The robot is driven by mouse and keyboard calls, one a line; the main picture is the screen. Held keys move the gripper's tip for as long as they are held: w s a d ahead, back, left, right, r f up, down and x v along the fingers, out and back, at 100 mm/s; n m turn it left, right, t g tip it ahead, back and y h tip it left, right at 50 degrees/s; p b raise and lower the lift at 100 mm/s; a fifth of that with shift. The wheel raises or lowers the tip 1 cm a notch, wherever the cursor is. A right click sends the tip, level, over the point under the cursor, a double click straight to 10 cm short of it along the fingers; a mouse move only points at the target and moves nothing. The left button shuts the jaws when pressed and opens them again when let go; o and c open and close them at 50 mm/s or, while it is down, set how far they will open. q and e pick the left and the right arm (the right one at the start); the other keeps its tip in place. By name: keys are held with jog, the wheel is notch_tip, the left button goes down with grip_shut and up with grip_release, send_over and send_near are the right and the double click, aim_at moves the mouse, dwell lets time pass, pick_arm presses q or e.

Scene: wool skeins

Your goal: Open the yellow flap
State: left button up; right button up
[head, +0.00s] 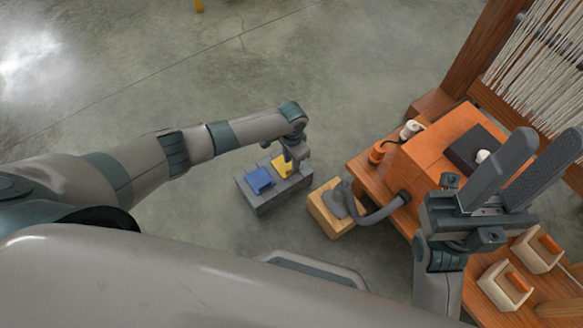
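The yellow flap (283,164) sits on top of a grey box (268,203) on the floor, near the middle of the view, beside a blue flap (259,181). It looks tilted, but I cannot tell how far it stands open. My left gripper (297,160) points down at the yellow flap's right side, close to it or touching it. Its fingers are too small and hidden to tell their state. My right gripper (541,142) is raised at the right, its two fingers apart and nothing seen between them.
A wooden box with a grey pedal-like part (336,204) and a hose stands right of the grey box. The wooden table (360,170) holds an orange block (430,150), an orange pot (376,152) and pale holders (503,287). A loom (480,50) stands behind. The floor at left is clear.

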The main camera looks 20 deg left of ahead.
pick_arm(q)
jog(key=shift+f+b, duration=0.5)
jog(key=shift+f, duration=1.05)
jog(key=shift+c, duration=0.6)
grip_shut()
